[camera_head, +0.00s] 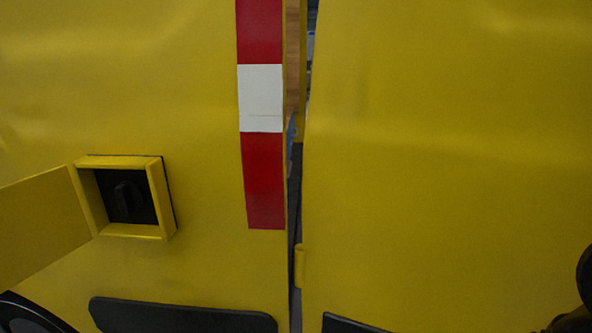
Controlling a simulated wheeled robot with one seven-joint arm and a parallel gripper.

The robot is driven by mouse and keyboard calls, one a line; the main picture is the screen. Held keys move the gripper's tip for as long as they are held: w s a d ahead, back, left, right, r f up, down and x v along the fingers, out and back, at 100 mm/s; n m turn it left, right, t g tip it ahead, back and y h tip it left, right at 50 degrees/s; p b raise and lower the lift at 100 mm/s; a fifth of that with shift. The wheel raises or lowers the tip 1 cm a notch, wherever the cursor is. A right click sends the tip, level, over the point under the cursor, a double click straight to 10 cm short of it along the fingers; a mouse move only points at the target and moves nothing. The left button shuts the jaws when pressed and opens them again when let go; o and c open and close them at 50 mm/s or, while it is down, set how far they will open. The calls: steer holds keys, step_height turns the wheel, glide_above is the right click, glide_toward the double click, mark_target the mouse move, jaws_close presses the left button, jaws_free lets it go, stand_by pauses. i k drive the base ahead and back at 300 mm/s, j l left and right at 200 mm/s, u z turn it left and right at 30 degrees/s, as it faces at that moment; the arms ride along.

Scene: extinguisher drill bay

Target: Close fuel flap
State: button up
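The fuel flap (42,232) is a flat yellow panel at the left of the head view. It stands open, swung out to the left from the left side of the fuel recess. The recess has a square yellow frame (156,200) and a dark inside with a black fuel cap (126,197). The flap's far left end is cut off by the picture edge. My gripper cannot be made out in this view. Dark rounded parts show at the lower right edge, and I cannot tell what they are. Nothing is seen touching the flap.
The yellow vehicle side (200,270) fills the view. A red and white strip (260,97) runs down beside a narrow vertical gap. A yellow panel (450,170) lies right of the gap. Black trim (180,316) and part of a dark wheel (25,318) show low at left.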

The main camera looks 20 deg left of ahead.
mark_target(43, 220)
steer(key=k+j, duration=0.25)
steer(key=j, duration=0.25)
steer(key=k+j, duration=0.2)
steer(key=j, duration=0.25)
steer(key=k+j, duration=0.25)
steer(key=j, duration=0.25)
steer(key=k+j, duration=0.2)
steer(key=j, duration=0.3)
steer(key=k+j, duration=0.25)
steer(key=j, duration=0.25)
steer(key=k+j, duration=0.2)
steer(key=j, duration=0.25)
steer(key=k+j, duration=0.25)
steer(key=j, duration=0.25)
steer(key=k+j, duration=0.2)
steer(key=j, duration=0.3)
